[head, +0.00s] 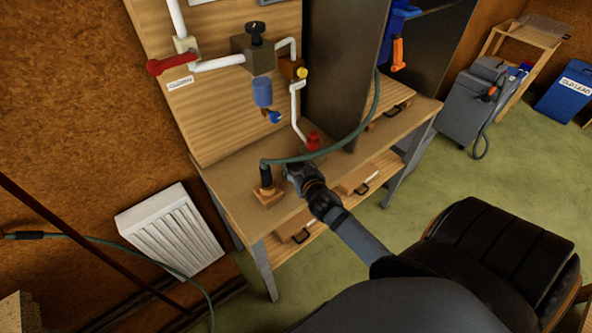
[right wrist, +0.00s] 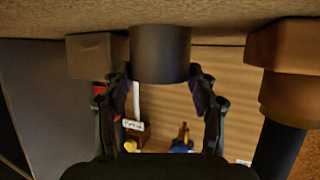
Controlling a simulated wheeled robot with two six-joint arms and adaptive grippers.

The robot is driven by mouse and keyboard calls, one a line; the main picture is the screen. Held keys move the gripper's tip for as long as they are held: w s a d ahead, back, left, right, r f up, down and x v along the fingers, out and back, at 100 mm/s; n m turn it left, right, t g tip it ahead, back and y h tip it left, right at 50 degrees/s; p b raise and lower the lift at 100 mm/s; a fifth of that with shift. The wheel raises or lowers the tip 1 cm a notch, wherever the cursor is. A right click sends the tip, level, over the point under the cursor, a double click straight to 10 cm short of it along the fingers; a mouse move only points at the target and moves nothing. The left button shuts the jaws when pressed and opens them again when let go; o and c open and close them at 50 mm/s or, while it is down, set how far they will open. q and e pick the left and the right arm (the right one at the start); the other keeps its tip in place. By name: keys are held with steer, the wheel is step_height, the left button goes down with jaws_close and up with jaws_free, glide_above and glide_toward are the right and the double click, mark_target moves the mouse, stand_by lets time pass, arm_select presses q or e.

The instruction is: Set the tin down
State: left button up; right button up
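The tin (right wrist: 160,55) is a dark, plain cylinder in the right wrist view, which shows the bench upside down. My right gripper (right wrist: 160,75) has one finger on each side of the tin, and both fingertips appear to touch its walls. The tin's base is at or very near the bench top; I cannot tell whether it touches. In the head view my right gripper (head: 294,170) reaches low over the front of the workbench (head: 235,172). The tin is mostly hidden by the gripper there. My left gripper is not in view.
A black-handled tool (head: 266,176) with a green hose stands in a wooden block (head: 268,195) just left of the gripper. A red fitting (head: 313,140) is behind it. A dark upright panel (head: 340,70) rises at the right. A white radiator (head: 170,232) is at the left.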

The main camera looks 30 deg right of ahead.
mark_target(299, 160)
steer(key=c, duration=0.7)
steer(key=shift+r, duration=0.35)
steer(key=r, duration=0.3)
steer(key=shift+s+d+b, duration=0.1)
steer(key=shift+s+b, duration=0.1)
steer(key=shift+b, duration=0.2)
steer(key=s+r+p, duration=0.3)
steer(key=s, duration=0.1)
steer(key=s+d+r+p, duration=0.1)
steer(key=s+r+p, duration=0.2)
steer(key=s+p, duration=0.1)
steer(key=s+r+p, duration=0.3)
steer(key=s, duration=0.2)
steer(key=shift+s+d+r, duration=0.15)
steer(key=shift+s+d, duration=0.05)
steer(key=shift+d, duration=0.15)
